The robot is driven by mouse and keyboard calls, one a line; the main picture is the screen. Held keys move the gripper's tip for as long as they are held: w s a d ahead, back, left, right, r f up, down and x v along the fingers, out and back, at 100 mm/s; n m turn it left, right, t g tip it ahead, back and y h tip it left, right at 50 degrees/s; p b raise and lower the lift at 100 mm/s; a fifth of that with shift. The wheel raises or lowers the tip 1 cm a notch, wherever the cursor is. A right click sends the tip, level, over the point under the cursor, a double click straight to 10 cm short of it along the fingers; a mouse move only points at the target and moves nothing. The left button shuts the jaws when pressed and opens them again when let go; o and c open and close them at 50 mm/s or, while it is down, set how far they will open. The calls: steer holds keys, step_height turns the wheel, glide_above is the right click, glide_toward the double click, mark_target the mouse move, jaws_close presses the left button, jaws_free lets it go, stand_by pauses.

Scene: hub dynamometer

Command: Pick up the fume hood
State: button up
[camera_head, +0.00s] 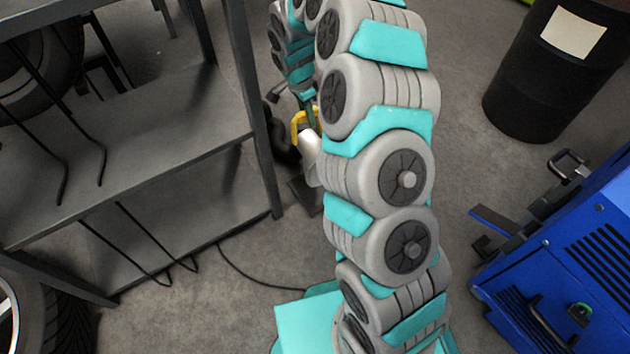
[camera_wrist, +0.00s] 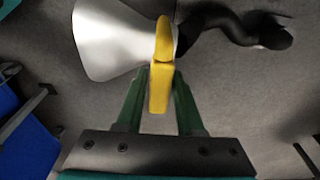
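The fume hood (camera_wrist: 108,40) is a pale grey cone with a yellow handle (camera_wrist: 161,70) at its narrow end and a black hose (camera_wrist: 225,22) behind it. In the wrist view the cone's wide mouth points left. The green fingers of my gripper (camera_wrist: 161,80) stand on either side of the yellow handle, with their tips against it, and look shut on it. In the head view the hood (camera_head: 310,155) and its handle (camera_head: 297,128) show just left of my arm, which hides part of them. What the hood rests on is hidden.
A dark metal shelf rack (camera_head: 130,140) with tires stands at the left, close to the hood. A blue machine (camera_head: 570,260) stands at the lower right, and a black drum (camera_head: 545,75) at the upper right. A cable (camera_head: 250,275) lies on the floor.

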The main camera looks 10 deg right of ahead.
jaws_close()
stand_by(1.0)
